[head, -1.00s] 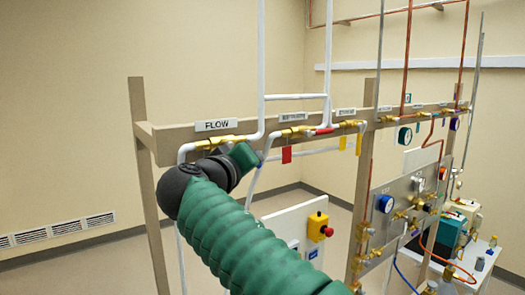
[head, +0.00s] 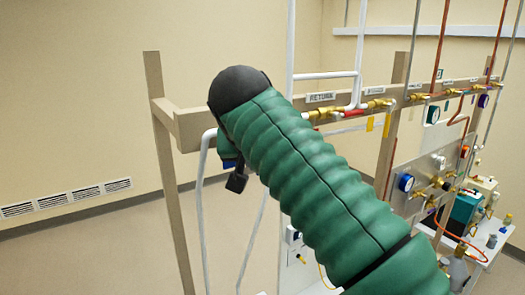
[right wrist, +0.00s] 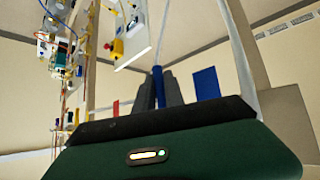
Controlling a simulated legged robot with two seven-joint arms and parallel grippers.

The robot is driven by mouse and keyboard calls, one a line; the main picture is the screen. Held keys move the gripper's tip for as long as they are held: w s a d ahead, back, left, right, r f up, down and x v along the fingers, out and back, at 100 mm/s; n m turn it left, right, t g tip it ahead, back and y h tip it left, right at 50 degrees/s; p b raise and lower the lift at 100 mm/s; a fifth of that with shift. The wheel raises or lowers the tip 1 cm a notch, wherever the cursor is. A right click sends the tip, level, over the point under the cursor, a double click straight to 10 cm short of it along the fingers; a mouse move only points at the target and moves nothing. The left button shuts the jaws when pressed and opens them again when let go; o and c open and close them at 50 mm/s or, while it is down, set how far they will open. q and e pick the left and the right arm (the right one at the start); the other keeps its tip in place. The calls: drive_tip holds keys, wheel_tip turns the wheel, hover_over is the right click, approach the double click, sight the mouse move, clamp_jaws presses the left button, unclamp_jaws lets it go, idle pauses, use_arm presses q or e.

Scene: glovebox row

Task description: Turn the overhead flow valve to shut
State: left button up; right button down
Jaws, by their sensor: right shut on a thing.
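My right arm crosses the head view from the lower right, its elbow-like black end over the left part of the overhead rail. It hides the flow valve and its FLOW label. Part of my right gripper shows as a dark piece (head: 237,181) below the rail. In the right wrist view, which looks upside down, the two grey fingers of my right gripper (right wrist: 160,91) are shut on a narrow blue handle (right wrist: 157,73). A blue tag (right wrist: 206,87) is beside the fingers. The valve body is hidden, so I cannot tell its angle. My left gripper is not in view.
The beige rail (head: 190,128) carries a RETURN label (head: 321,97) and brass valves (head: 379,103) right of my arm. White pipes (head: 201,185) run down close to my gripper. A gauge panel (head: 428,178) stands at the right. The floor at left is clear.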

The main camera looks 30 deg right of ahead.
drive_tip(key=shift+a+f+y+p, duration=0.15)
drive_tip(key=shift+a+y+p, duration=0.15)
drive_tip(key=shift+y, duration=0.2)
drive_tip(key=shift+f, duration=0.1)
drive_tip(key=c, duration=1.7)
unclamp_jaws()
drive_tip(key=shift+o, duration=1.3)
drive_tip(key=shift+w, duration=0.15)
drive_tip(key=p+v, duration=0.2)
drive_tip(key=v, duration=1.5)
drive_tip(key=shift+w+p, duration=0.2)
drive_tip(key=shift+p, duration=0.1)
drive_tip(key=shift+w, duration=0.1)
